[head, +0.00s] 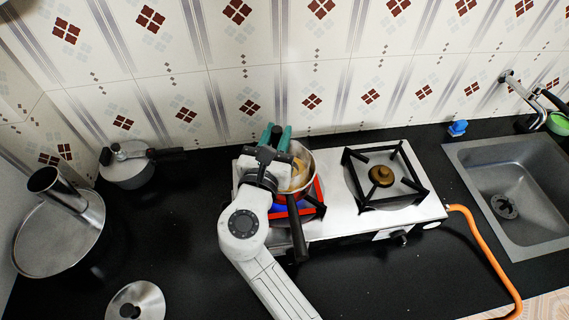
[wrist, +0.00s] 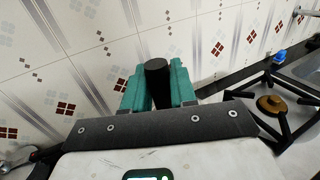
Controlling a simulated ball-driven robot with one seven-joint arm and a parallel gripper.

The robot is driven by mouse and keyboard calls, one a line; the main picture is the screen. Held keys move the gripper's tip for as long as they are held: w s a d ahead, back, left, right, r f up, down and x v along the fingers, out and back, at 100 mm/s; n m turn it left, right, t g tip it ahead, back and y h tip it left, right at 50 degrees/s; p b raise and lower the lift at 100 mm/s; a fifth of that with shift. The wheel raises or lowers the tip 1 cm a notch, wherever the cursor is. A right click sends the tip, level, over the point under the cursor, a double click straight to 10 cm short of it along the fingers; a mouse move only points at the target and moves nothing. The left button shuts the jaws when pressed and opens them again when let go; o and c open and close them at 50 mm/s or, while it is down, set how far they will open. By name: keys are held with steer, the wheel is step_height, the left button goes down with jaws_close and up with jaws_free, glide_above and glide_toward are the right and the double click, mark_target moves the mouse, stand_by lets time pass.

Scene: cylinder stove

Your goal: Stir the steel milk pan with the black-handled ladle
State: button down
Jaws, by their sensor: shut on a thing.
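The steel milk pan (head: 310,158) sits on the left burner of the stove, with yellow-orange contents and its black handle pointing to the front. My gripper (head: 276,137) is over the pan's left back side, partly covering it. Its teal fingers are shut on the black handle of the ladle (wrist: 157,80), whose dark end sticks up between them in the wrist view. The ladle's lower part and bowl are hidden behind my gripper, so I cannot tell whether it touches the pan.
The stove (head: 335,222) has an empty right burner (head: 382,175). A pressure cooker (head: 128,172), a large steel pot (head: 55,245) and a lid (head: 137,302) stand to the left. The sink (head: 505,180) and an orange hose (head: 490,250) are at right. The tiled wall is close behind.

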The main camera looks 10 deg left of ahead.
steer(key=shift+r, duration=0.15)
steer(key=shift+r, duration=5.1)
steer(key=shift+s+f, duration=0.1)
